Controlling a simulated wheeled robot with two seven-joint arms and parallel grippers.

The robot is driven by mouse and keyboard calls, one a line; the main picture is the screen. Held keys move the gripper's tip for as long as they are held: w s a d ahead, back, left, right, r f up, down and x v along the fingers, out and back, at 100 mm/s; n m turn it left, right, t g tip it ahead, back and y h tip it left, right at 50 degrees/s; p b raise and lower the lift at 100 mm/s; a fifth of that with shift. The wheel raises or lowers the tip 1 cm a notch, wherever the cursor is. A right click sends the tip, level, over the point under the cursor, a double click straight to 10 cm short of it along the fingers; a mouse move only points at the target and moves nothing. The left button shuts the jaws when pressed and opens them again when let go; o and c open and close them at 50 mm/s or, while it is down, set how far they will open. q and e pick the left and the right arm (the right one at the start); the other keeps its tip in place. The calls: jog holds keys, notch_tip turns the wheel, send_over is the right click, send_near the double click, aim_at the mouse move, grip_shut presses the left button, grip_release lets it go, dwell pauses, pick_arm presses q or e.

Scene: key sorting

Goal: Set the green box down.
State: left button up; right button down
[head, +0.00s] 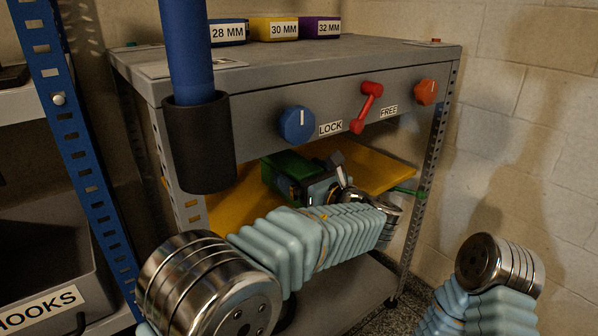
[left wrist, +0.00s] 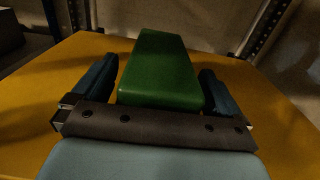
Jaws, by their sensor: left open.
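The green box (head: 288,164) rests on the yellow shelf (head: 375,168) under the grey bench top. In the left wrist view the green box (left wrist: 160,72) lies between the two dark fingers of my left gripper (left wrist: 157,88). That gripper is open, with one finger on each side of the box. A gap shows on the left; the right finger is very close to the box, and I cannot tell if it touches. In the head view my left gripper (head: 308,186) partly hides the box. Only part of my right arm shows, without its gripper.
The grey bench (head: 270,72) overhangs the shelf and carries a blue knob (head: 297,124), a red lever (head: 367,107) and an orange knob (head: 426,92). A blue post with a dark sleeve (head: 200,145) stands in front at left. Yellow shelf surface is free beside the box.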

pick_arm(q)
jog(key=p+v, duration=0.1)
jog(key=v, duration=1)
